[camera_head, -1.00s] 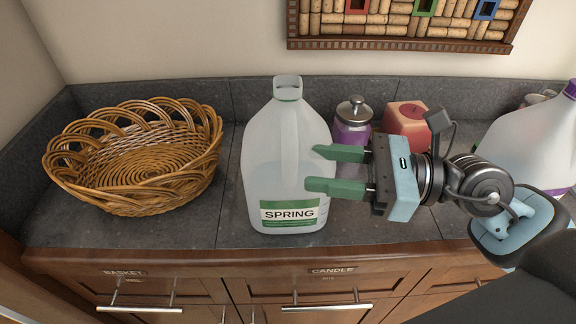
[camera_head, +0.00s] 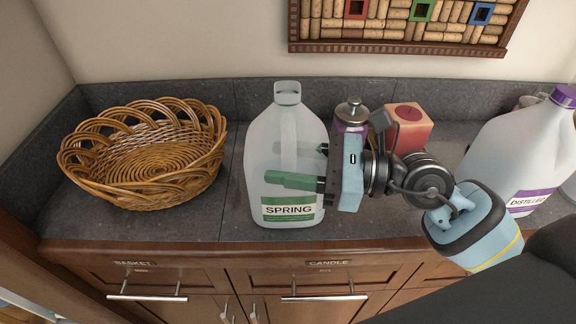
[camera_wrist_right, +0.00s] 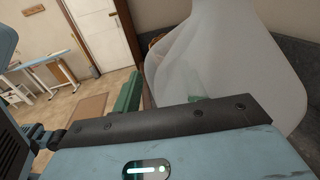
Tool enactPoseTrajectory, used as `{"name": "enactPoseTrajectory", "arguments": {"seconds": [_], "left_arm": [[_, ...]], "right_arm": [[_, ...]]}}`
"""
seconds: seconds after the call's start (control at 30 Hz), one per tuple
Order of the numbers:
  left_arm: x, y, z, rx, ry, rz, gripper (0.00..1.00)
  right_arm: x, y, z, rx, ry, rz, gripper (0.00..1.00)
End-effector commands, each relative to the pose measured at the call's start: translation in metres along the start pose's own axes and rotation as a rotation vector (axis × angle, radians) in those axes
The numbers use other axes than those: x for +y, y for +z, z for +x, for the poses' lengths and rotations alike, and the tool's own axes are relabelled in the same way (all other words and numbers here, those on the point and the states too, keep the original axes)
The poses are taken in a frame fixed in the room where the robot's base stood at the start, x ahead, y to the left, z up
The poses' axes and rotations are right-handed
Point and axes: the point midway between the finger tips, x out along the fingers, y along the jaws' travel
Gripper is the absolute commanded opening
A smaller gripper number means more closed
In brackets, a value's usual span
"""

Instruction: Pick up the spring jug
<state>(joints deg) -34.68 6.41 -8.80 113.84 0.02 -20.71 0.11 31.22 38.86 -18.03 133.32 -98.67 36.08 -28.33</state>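The spring jug (camera_head: 290,124) is a translucent plastic gallon jug with a green and white SPRING label, upright on the grey counter. In the right wrist view its pale body (camera_wrist_right: 240,65) fills the right side. My right gripper (camera_head: 270,164) reaches it from the right with its green fingers apart. The near finger lies in front of the jug. The other shows faintly through the plastic, so the fingers straddle part of the jug. Whether either finger touches it I cannot tell. My left gripper is not in view.
A wicker basket (camera_head: 150,160) stands on the left. A purple jar (camera_head: 351,113) and a red candle (camera_head: 409,128) stand behind my right gripper. A distilled water jug (camera_head: 513,145) is at the right. Drawers (camera_head: 320,285) lie below the counter edge.

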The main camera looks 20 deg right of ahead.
Motion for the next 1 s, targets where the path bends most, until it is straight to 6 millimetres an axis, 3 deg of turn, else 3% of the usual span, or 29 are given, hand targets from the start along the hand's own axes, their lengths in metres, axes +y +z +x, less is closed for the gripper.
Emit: {"name": "enactPoseTrajectory", "arguments": {"seconds": [0.03,0.33,1.0], "left_arm": [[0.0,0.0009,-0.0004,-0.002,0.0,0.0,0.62],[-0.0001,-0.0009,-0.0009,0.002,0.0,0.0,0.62],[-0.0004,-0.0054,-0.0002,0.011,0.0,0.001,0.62]], "right_arm": [[0.0,-0.0001,-0.0002,0.0,0.0,0.0,0.37],[0.0001,0.0001,-0.0004,0.0,0.0,0.0,0.0],[0.0001,0.0003,-0.0005,0.0,0.0,-0.001,0.0]]}}
